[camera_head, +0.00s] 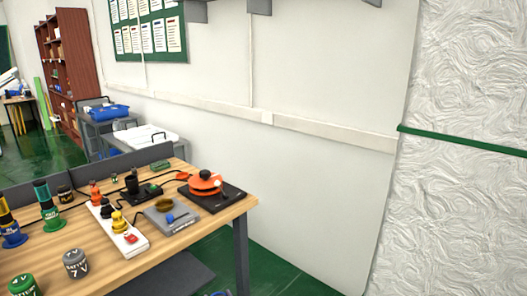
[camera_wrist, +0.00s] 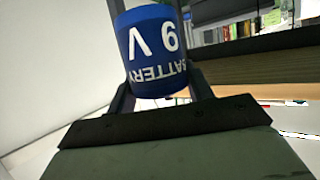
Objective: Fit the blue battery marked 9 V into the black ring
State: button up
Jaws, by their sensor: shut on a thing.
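The blue battery (camera_wrist: 152,62), with white "9 V" and "BATTERY" lettering upside down in the wrist view, is between the two fingers of my gripper (camera_wrist: 152,40). My gripper is shut on it and holds it off any surface that I can see. Neither the battery nor my gripper shows in the head view. I cannot make out the black ring for certain. A black upright piece (camera_head: 132,183) stands on a dark board towards the back of the wooden table (camera_head: 150,272) in the head view.
A grey battery marked 7 V (camera_head: 77,263) and a green battery marked 4 V (camera_head: 22,286) stand at the table's front. A white strip (camera_head: 128,237) with plugs, a grey box (camera_head: 178,221) and an orange pot (camera_head: 205,184) on a black plate crowd the right half.

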jog(key=s+d+f+m+h+b, duration=0.1)
jog(key=s+d+f+h, duration=0.1)
jog(key=s+d+f, duration=0.2)
jog(key=s+d+f+m+h+b, duration=0.1)
jog(key=s+d+f, duration=0.3)
jog(key=d+f, duration=0.5)
notch_tip(320, 180, down, 3)
jog(key=shift+s+d+m+t+h, duration=0.35)
jog(key=shift+m+h, duration=0.25)
jog(key=shift+m, duration=0.2)
jog(key=shift+a, duration=0.15)
